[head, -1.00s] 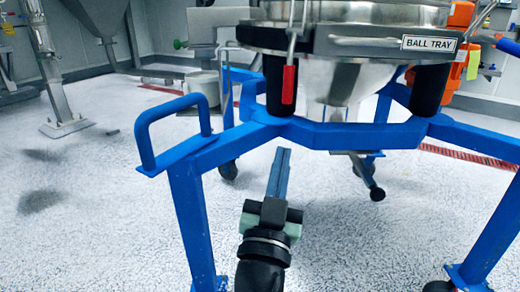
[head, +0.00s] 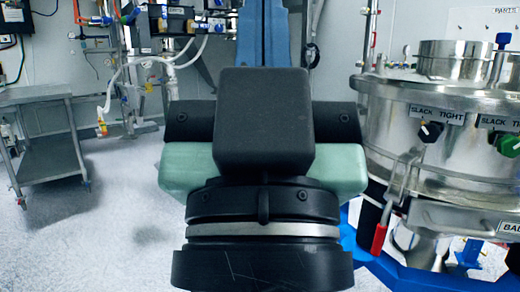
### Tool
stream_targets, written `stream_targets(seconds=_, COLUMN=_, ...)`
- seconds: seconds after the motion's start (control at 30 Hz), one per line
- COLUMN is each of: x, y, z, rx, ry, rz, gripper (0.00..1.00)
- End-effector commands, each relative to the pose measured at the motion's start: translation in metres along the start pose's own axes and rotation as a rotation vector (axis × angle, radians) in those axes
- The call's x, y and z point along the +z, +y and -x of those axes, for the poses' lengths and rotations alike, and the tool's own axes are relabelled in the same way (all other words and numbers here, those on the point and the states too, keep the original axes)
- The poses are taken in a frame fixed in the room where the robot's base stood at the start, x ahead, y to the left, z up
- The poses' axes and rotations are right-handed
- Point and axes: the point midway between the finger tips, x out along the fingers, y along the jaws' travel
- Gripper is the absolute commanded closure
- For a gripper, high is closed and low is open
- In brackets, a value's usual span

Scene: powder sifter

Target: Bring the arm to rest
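My gripper (head: 264,25) fills the middle of the head view, raised close to the camera. Its black and green body (head: 264,150) is seen from behind, with the wrist below it. The two blue fingers point away and up to the top edge. They lie side by side with no clear gap and nothing is seen between them. The very tips may be cut off by the frame's top edge.
The steel powder sifter (head: 430,155) stands close on the right, with clamps, knobs and a red-handled lever (head: 379,238), on a blue frame (head: 375,268). A steel table (head: 45,160) stands at the left back. Pipes and hoses line the back wall. The left floor is clear.

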Motion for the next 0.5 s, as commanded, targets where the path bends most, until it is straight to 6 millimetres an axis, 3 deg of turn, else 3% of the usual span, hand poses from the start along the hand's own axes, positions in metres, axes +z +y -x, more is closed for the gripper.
stream_targets(seconds=0.03, x=-0.029, y=-0.004, z=-0.023, rx=-0.016, ry=0.010, rz=0.003, gripper=1.00)
stream_targets(seconds=0.5, x=-0.125, y=-0.004, z=-0.129, rx=-0.009, ry=0.003, rz=0.002, gripper=1.00)
